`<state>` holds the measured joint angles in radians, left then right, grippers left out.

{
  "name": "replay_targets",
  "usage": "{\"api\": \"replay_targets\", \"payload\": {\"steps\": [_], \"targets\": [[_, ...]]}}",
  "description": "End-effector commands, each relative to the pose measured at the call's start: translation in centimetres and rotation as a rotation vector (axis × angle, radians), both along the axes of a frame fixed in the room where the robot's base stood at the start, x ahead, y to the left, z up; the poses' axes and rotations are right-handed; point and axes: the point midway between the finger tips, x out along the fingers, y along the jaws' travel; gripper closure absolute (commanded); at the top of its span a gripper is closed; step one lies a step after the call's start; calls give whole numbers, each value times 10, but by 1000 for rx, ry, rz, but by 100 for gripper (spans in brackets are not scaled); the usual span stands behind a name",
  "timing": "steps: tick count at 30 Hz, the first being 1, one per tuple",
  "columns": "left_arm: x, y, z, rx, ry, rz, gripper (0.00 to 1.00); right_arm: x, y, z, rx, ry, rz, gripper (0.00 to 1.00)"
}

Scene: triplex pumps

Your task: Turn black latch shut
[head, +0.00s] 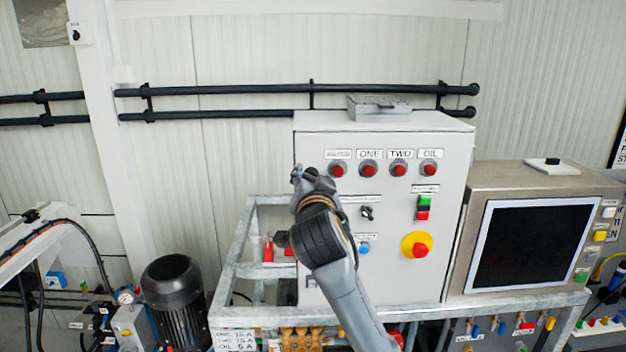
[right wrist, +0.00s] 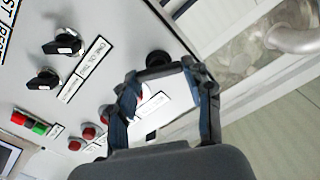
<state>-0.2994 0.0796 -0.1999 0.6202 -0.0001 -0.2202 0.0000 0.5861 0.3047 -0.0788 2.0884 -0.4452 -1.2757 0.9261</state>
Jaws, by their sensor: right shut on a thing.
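A light grey control cabinet (head: 385,270) stands upright in the head view. My right gripper (head: 304,174) is at its left front edge, and its arm crosses the cabinet front from below. In the right wrist view my right gripper (right wrist: 160,78) has its two fingers around a dark piece at the cabinet edge. The black latch (right wrist: 157,58) shows there as a dark rounded part just beyond the fingertips, partly covered by them. In the head view the gripper hides the latch, and its exact angle cannot be told. My left gripper is not in view.
Red lamps (head: 368,170), a black selector knob (head: 367,212) and a yellow-red emergency stop (head: 417,245) are on the cabinet front. A screen unit (head: 533,243) stands to the right. A metal frame (head: 249,250) and a black motor (head: 174,290) are to the left.

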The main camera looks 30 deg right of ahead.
Motion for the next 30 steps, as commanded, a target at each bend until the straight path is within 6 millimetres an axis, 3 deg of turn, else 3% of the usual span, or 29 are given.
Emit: {"api": "replay_targets", "payload": {"steps": [15,28,29,30], "targets": [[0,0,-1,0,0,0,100,1,2,0,-357,221,0,81],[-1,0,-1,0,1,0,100,1,2,1,-408,252,0,81],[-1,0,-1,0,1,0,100,1,2,0,-408,252,0,44],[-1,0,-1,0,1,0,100,1,2,0,-408,252,0,35]]}}
